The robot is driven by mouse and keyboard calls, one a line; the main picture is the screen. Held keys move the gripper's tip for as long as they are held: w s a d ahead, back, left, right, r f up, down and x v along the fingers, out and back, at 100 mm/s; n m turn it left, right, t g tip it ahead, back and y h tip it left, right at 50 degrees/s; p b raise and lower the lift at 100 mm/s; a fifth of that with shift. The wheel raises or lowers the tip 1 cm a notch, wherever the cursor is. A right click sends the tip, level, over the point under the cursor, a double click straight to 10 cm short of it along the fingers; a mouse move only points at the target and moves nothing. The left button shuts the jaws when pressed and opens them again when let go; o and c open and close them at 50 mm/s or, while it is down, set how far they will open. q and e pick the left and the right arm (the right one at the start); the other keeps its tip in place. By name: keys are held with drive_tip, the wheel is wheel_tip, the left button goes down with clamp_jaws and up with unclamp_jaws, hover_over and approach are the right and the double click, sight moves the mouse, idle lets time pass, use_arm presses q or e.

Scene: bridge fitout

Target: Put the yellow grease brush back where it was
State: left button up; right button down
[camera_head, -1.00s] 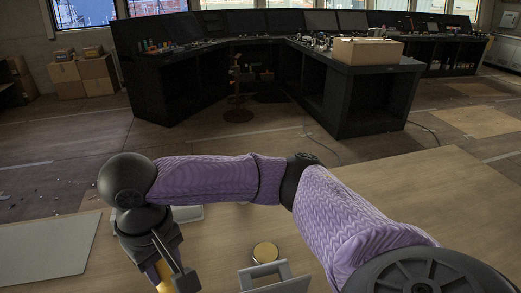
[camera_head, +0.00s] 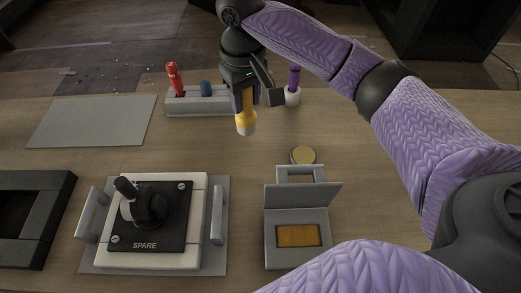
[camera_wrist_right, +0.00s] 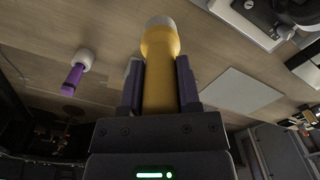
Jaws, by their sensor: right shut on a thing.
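The yellow grease brush (camera_head: 245,119) has a yellow handle and a pale end pointing down in the head view. My right gripper (camera_head: 249,92) is shut on it and holds it just in front of the grey rack. The brush also shows in the right wrist view (camera_wrist_right: 159,65), between the two fingers of the gripper (camera_wrist_right: 159,88). The grey rack (camera_head: 188,107) holds a red-handled tool (camera_head: 175,79) and a blue-topped one (camera_head: 206,88). The gripper and brush hide the rack's right end. My left gripper is not in view.
In front are a round tin (camera_head: 303,155), a grey box with a raised lid (camera_head: 331,244) and the SPARE joystick panel (camera_head: 201,236). A flat grey mat (camera_head: 92,121) lies left. The wooden table between is clear.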

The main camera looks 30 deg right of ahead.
drive_tip(key=w+d+n+p, duration=0.2)
drive_tip(key=w+d+p, duration=0.2)
drive_tip(key=d, duration=0.1)
wheel_tip(320, 180, down, 18)
drive_tip(key=b, duration=1.2)
drive_tip(key=shift+r, duration=0.1)
drive_tip(key=shift+a, duration=0.1)
drive_tip(key=shift+c, duration=1.5)
unclamp_jaws()
